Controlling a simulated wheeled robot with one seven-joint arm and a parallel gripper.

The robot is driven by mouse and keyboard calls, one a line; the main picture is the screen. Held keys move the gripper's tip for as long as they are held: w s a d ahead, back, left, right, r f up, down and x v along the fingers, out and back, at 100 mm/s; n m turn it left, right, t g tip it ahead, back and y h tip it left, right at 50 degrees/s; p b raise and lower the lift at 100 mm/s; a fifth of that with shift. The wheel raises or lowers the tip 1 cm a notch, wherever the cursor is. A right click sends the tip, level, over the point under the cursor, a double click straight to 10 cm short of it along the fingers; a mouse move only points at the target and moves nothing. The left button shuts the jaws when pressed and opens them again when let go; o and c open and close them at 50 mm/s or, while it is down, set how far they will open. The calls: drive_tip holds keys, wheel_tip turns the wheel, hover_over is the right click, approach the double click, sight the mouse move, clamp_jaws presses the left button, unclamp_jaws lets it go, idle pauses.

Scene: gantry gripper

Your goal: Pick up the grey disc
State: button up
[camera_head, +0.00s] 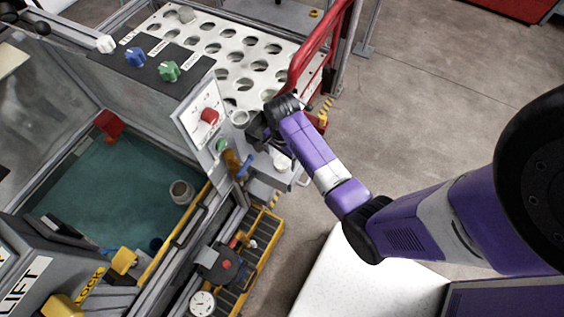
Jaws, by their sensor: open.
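My gripper (259,135) is at the end of my purple arm, beside the grey control panel. It is dark and small here, and its fingers are partly hidden by the wrist; it is open. A pale grey round piece (240,118) shows just left of my gripper, close to it; I cannot tell if they touch. I cannot tell for sure which one is the grey disc.
A teal-floored tub (110,190) at left holds a grey cylinder (181,192). The upright panel with a red knob (209,116) stands left of my gripper. A red rail (318,48) rises behind it. A yellow tray (262,245) is below. Open concrete floor (440,100) lies right.

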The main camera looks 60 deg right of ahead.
sight(282, 162)
drive_tip(key=shift+f, duration=1.3)
drive_tip(key=c, duration=1.4)
drive_tip(key=shift+o, duration=0.2)
drive_tip(key=shift+r, duration=0.15)
wheel_tip(282, 162, up, 20)
drive_tip(key=p, duration=0.3)
drive_tip(key=shift+p, duration=0.35)
